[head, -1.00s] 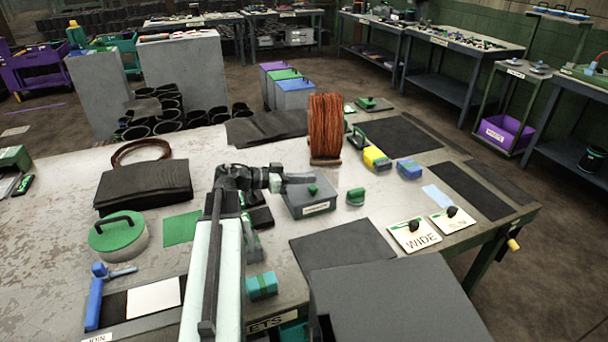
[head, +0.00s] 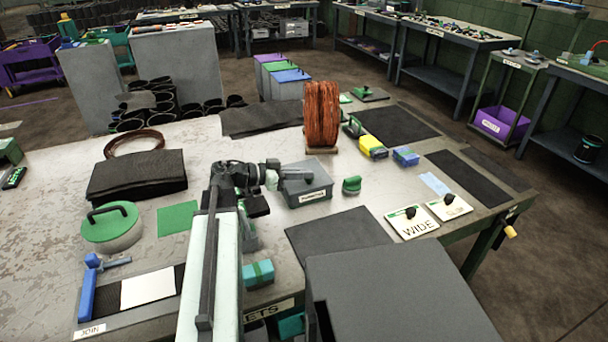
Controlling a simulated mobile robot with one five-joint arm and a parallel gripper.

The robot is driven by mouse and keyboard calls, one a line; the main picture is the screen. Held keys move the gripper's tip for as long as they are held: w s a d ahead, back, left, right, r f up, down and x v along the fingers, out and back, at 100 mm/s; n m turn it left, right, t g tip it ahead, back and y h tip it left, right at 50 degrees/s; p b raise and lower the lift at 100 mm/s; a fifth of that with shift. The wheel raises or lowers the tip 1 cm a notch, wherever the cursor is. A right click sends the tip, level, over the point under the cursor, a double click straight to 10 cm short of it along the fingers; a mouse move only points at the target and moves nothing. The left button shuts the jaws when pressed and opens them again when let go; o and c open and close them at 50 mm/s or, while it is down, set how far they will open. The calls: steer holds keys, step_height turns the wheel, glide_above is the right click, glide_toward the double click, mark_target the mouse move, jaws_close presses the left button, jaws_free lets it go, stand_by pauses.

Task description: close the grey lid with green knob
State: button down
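A grey box with a flat grey lid (head: 318,181) and a pale label on its front stands mid-table in the head view. Its green knob is mostly hidden behind or between my gripper's fingers. The lid looks level on the box; any small gap is too small to make out.
A small green-topped piece (head: 352,185) stands just right of the box. A copper-coloured coil (head: 322,115) stands behind it. A dark mat (head: 338,238) lies in front. Yellow (head: 374,147) and blue (head: 405,156) blocks sit at the back right.

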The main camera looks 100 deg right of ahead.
steer(key=r+p, duration=0.4)
steer(key=shift+w+r, duration=0.2)
steer(key=p+v, duration=0.2)
steer(key=v, duration=0.7)
steer(key=shift+w+a, duration=0.25)
steer(key=shift+a, duration=0.05)
steer(key=shift+f, duration=0.1)
